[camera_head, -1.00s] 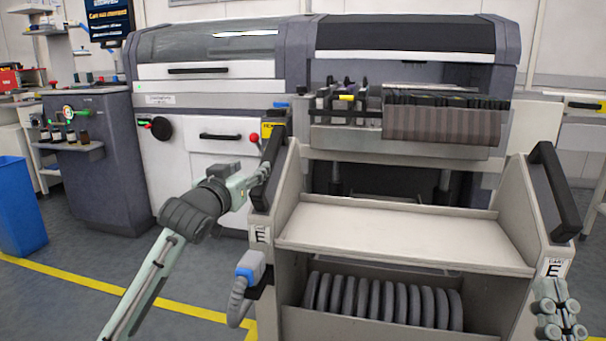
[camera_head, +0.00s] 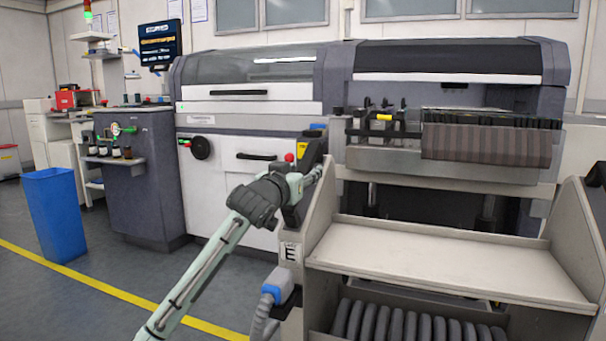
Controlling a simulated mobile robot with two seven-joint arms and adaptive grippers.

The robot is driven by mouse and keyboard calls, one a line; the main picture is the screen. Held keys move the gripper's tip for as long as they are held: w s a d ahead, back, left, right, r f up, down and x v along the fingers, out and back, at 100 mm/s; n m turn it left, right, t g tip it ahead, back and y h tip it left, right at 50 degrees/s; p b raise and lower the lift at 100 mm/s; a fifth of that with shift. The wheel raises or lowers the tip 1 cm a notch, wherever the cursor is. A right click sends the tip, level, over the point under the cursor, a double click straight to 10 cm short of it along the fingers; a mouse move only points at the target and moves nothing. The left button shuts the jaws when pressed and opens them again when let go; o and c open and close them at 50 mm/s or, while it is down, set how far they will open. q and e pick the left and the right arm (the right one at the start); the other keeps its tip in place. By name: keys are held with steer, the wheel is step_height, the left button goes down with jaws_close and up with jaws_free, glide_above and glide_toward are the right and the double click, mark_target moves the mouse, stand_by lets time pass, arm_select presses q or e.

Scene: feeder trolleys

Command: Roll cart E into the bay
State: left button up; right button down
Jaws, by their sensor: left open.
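Cart E (camera_head: 455,258) stands in front of me, a beige trolley with a flat shelf, several dark reels below and a black handle on each side. Its left side panel carries an "E" label (camera_head: 290,252). My left gripper (camera_head: 318,170) is open at the cart's left handle (camera_head: 308,158); whether it touches the handle I cannot tell. The bay (camera_head: 425,205) is the dark opening in the machine behind the cart, partly hidden by the cart and its feeder bank (camera_head: 485,143). My right gripper is out of view.
The white and grey machine (camera_head: 250,105) stands behind the cart. A blue plug on a grey hose (camera_head: 278,285) hangs at the cart's left front. A blue bin (camera_head: 55,215) and a grey cabinet (camera_head: 145,185) stand left. A yellow floor line (camera_head: 110,290) crosses open floor.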

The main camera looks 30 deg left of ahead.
arm_select(q)
steer(key=shift+w, duration=0.1)
jaws_close()
stand_by(0.3)
